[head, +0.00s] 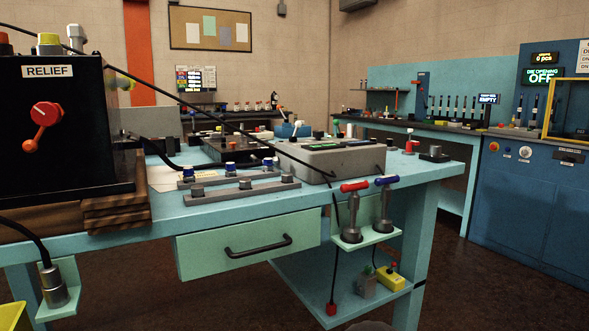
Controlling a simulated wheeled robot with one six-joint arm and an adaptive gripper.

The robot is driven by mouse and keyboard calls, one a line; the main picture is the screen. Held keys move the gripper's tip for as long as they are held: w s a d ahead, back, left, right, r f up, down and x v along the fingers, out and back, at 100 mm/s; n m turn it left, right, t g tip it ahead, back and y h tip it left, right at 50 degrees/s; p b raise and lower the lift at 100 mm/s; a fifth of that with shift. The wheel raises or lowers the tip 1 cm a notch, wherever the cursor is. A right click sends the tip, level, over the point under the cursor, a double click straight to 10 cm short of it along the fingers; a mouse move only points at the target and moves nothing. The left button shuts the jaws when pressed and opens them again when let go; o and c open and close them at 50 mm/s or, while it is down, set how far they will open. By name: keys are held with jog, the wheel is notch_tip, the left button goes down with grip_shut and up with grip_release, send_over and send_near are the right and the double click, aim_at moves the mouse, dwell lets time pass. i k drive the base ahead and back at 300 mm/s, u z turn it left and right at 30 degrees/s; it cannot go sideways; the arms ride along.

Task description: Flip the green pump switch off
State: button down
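I cannot clearly make out a green pump switch. A grey box (343,160) on the light-blue bench has dark panels with green marks on top, too small to read. A small green-topped part (337,127) stands behind it. On the lower shelf, a small grey item with a green top (367,282) sits beside a yellow box (391,278) with a red knob. Whether any of these is the switch, and its position, I cannot tell. My gripper is not in view.
A black RELIEF box (66,125) with a red knob stands on wooden blocks at left. Red- and blue-handled levers (369,205) stick up at the bench's (215,216) front. A black hose (200,108) arches across. Open floor (480,275) lies to the right.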

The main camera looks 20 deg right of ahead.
aim_at(338, 127)
jog(key=k, duration=0.5)
jog(key=z, duration=1.2)
jog(key=i, duration=0.95)
jog(key=u, duration=0.95)
